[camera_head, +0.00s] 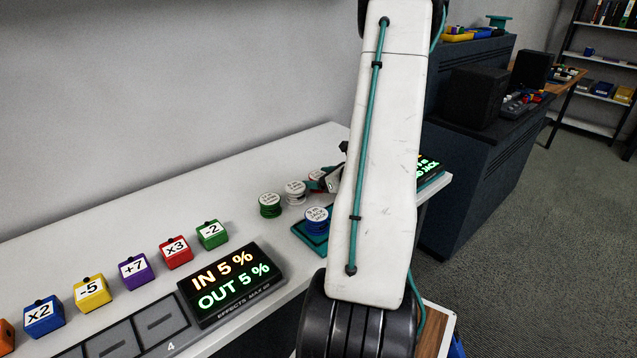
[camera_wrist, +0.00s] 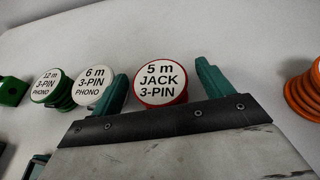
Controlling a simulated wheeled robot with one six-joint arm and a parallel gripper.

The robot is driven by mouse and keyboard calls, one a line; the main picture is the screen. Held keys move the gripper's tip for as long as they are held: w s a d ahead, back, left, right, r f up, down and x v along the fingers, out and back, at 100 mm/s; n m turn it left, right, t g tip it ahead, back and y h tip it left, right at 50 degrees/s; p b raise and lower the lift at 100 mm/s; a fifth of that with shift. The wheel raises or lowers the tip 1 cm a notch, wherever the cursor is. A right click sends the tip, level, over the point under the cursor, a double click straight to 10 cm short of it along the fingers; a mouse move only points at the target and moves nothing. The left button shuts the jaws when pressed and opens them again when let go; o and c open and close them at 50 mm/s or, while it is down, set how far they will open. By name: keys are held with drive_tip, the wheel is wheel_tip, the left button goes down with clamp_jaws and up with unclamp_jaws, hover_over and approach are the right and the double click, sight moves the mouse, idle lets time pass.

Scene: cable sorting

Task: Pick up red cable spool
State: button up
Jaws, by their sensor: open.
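The red cable spool (camera_wrist: 160,84) has a white top label reading "5 m JACK 3-PIN" and a red rim. In the wrist view it sits between the two teal fingers of my gripper (camera_wrist: 163,78), which are open on either side of it. I cannot tell whether either finger touches it. The gripper body hides the near side of the spool. In the head view only a small part of the red spool (camera_head: 316,174) shows beside my gripper, and my arm covers much of that area.
A white spool (camera_wrist: 93,84) stands close by the left finger, with a green spool (camera_wrist: 52,88) beyond it. An orange spool (camera_wrist: 304,92) is at the right. A blue spool (camera_head: 317,220) is on a teal tray (camera_head: 312,240). Coloured blocks (camera_head: 135,270) line the white counter.

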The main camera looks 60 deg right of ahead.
drive_tip(key=c, duration=1.1)
